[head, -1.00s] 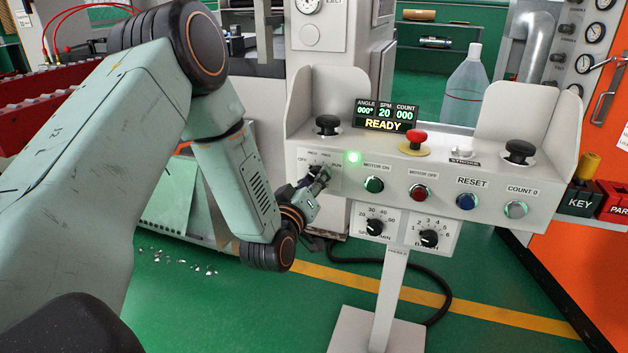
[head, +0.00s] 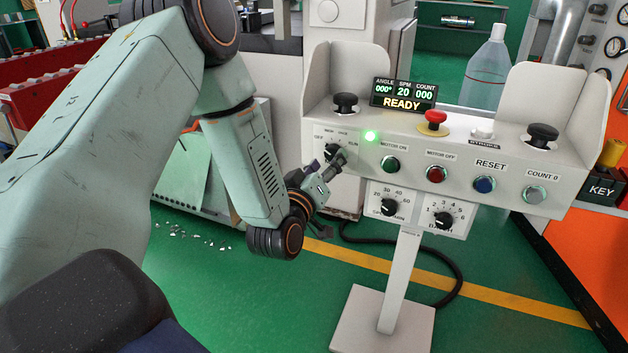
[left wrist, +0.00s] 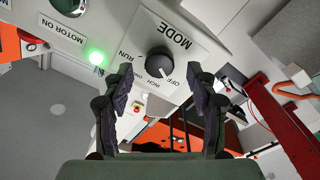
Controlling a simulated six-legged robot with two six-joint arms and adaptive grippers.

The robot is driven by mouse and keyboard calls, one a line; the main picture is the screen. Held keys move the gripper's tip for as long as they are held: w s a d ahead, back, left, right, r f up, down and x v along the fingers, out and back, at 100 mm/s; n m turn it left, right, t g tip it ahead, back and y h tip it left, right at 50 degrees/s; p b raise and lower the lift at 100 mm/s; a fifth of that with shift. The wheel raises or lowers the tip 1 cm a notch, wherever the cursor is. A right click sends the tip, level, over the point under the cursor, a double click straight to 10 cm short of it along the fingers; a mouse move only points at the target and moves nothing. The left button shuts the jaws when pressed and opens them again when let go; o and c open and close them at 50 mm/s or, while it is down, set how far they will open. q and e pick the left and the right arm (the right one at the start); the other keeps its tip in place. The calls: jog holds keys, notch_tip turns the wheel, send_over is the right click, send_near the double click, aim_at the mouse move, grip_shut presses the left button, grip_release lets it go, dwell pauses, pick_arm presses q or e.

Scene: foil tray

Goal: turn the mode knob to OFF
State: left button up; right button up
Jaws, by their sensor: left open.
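The mode knob (head: 332,151) is a black knob on a white plate at the left of the control panel's front. It also shows in the left wrist view (left wrist: 158,61), upside down, under the word MODE with OFF and RUN among its labels. A pale mark shows on the knob's lower right edge there, on the OFF side; its exact setting is hard to tell. My left gripper (head: 334,168) is just in front of the knob. In the wrist view its open fingers (left wrist: 160,80) are spread, with the knob between and beyond the tips, apparently untouched. My right gripper is out of view.
The control panel (head: 370,152) also carries a lit green lamp (head: 371,136), push buttons and a red mushroom button (head: 435,117). Its display (head: 403,94) reads READY. Two lower dials hang beneath. Tall side guards (head: 545,100) flank the top. The panel stands on a post.

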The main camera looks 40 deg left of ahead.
pick_arm(q)
jog(key=v, duration=0.9)
jog(key=shift+s, duration=0.15)
jog(key=shift+d, duration=0.1)
jog(key=s+d+f+m+g+h+p, duration=0.1)
jog(key=s+d+f+m+g+h, duration=0.2)
jog(key=f, duration=0.4)
jog(key=s+d+f+m+g+h+p, duration=0.1)
jog(key=s+d+f+g, duration=0.2)
jog(key=f+g, duration=0.35)
jog(key=s+d+f+m+g+p, duration=0.2)
jog(key=s+f+g+p, duration=0.1)
jog(key=s, duration=0.8)
jog(key=s+d+f+m+g+p, duration=0.2)
jog(key=s+g, duration=0.3)
jog(key=s, duration=0.6)
jog(key=shift+s+d+f+m+p, duration=0.25)
jog(key=shift+f+m+p, duration=0.3)
jog(key=shift+p, duration=0.15)
jog(key=shift+w+g, duration=0.1)
jog(key=shift+g, duration=0.15)
